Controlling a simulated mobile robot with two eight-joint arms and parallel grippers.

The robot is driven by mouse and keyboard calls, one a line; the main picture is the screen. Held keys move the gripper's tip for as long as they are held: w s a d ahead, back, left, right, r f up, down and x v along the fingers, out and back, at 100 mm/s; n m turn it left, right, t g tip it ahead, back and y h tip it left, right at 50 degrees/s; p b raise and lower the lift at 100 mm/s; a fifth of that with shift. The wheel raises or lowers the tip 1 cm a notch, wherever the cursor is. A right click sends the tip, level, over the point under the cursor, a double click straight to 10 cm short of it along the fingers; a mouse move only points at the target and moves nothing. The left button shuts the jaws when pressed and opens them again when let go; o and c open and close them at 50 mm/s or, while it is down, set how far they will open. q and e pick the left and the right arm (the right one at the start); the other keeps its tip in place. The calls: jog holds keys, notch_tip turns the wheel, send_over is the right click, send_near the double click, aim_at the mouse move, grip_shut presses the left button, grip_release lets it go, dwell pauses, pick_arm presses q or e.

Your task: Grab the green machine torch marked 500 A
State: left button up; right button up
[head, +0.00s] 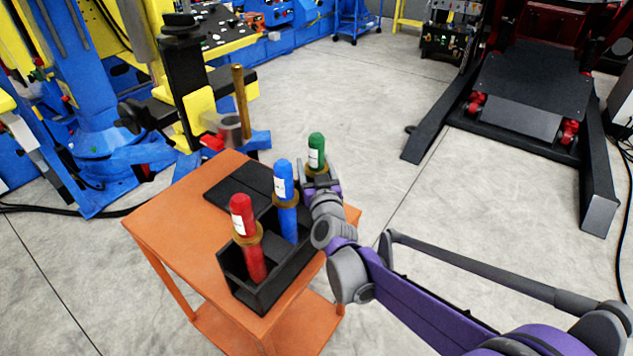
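The green torch (316,142), with a white label too small to read, stands upright at the far end of a black holder (262,293). A blue torch (283,182) and a red torch (243,216) stand nearer in the same holder. My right gripper (317,173) is at the green torch, just below its label. The wrist and hand hide the torch's lower part and most of the fingers, so I cannot tell whether they are shut on it. My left gripper is not in view.
The holder stands on an orange cart (180,232) beside a flat black pad (235,187). A blue and yellow machine (110,150) is close behind on the left. A black lift with legs (520,100) stands at the right. The grey floor between is clear.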

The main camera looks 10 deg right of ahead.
grip_shut()
jog(key=shift+r, duration=0.15)
